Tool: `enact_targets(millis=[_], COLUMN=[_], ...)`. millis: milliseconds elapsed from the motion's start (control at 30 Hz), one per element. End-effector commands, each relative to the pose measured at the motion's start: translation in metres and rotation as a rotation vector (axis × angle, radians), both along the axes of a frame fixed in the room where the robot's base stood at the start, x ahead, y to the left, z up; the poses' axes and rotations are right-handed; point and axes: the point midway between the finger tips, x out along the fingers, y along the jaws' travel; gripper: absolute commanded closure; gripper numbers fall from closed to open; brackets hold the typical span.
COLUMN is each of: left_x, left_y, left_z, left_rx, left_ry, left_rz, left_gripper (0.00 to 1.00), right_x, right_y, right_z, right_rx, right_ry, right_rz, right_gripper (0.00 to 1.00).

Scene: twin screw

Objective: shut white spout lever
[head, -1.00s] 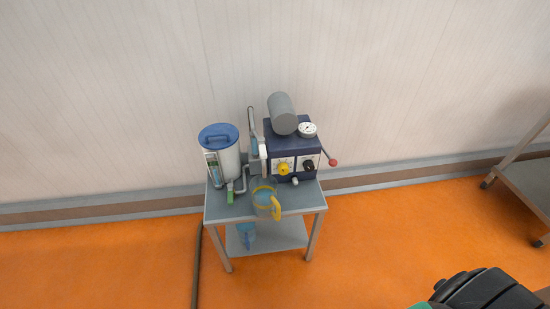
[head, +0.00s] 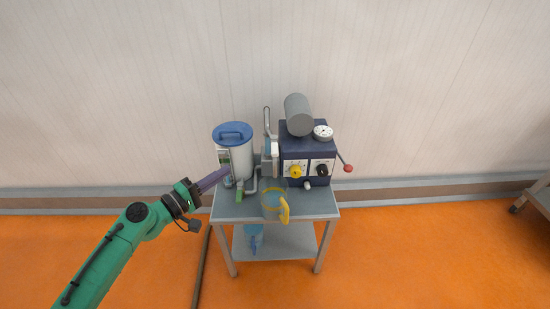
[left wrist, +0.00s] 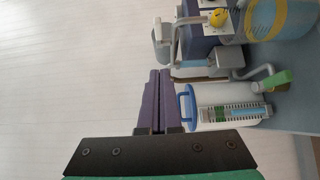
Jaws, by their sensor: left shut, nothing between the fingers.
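The white canister (head: 240,157) with a blue lid (head: 232,133) stands at the left on a small grey table. A grey spout pipe (head: 252,185) with a green lever-like piece (head: 240,195) is at its foot. These also show in the left wrist view: the green piece (left wrist: 279,80) and the canister (left wrist: 212,95). I cannot make out a clearly white lever on the spout. My left gripper (head: 226,172) is shut and empty, its purple fingers in front of the canister's left side; whether they touch it is unclear. My right gripper is out of view.
A dark blue machine (head: 304,145) with a yellow knob (head: 295,171), a grey cylinder and a red-tipped lever (head: 347,168) stands right of the canister. A jug with a yellow handle (head: 284,209) is at the table's (head: 232,209) front.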

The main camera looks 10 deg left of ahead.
Motion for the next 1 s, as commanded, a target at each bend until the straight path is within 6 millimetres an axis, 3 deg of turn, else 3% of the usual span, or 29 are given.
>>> enact_targets(millis=[367, 800, 1000], left_x=[0.011, 0.091, 0.095], left_y=[-0.005, -0.054, -0.084], left_z=[0.002, 0.004, 0.002], left_rx=[0.001, 0.001, 0.002], left_ry=[-0.002, -0.002, 0.001], left_rz=[0.002, 0.002, 0.003], left_gripper=[1.00, 1.00, 1.00], right_x=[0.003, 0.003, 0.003], right_y=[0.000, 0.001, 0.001], right_z=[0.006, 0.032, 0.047], right_rx=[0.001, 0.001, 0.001], right_ry=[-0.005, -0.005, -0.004], right_rz=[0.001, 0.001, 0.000], right_gripper=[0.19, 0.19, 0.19])
